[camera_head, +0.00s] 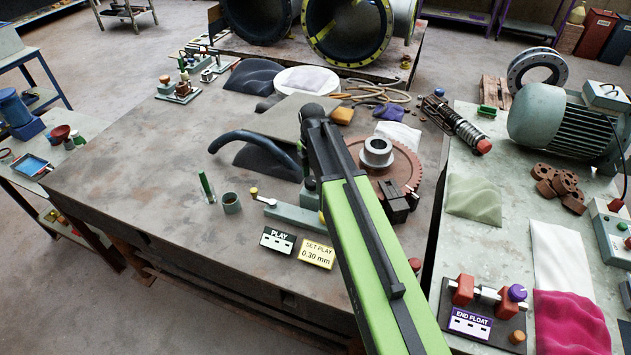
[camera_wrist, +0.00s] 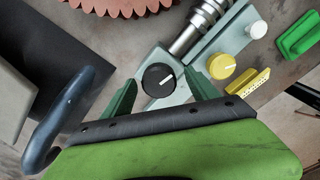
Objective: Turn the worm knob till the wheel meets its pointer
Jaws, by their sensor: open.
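A round black knob (camera_wrist: 158,79) with a white line across its face sits on a pale grey block in the wrist view. I take it for the worm knob. My gripper (camera_wrist: 159,84) is open, with one green finger on each side of the knob in the picture. I cannot tell whether the fingers touch it. The brown toothed wheel (camera_head: 407,170) lies on the table, with a pale hub at its centre. Its teeth also show at the top of the wrist view (camera_wrist: 120,6). I cannot make out the pointer. My arm hides the gripper in the head view.
A yellow knob (camera_wrist: 221,66) and a steel shaft (camera_wrist: 197,30) are close right of the black knob. A dark blue curved tube (camera_head: 250,138) stands to the left. Signs reading PLAY (camera_head: 277,240) and SET PLAY 0.30 mm (camera_head: 317,253) stand in front. The table's left front is clear.

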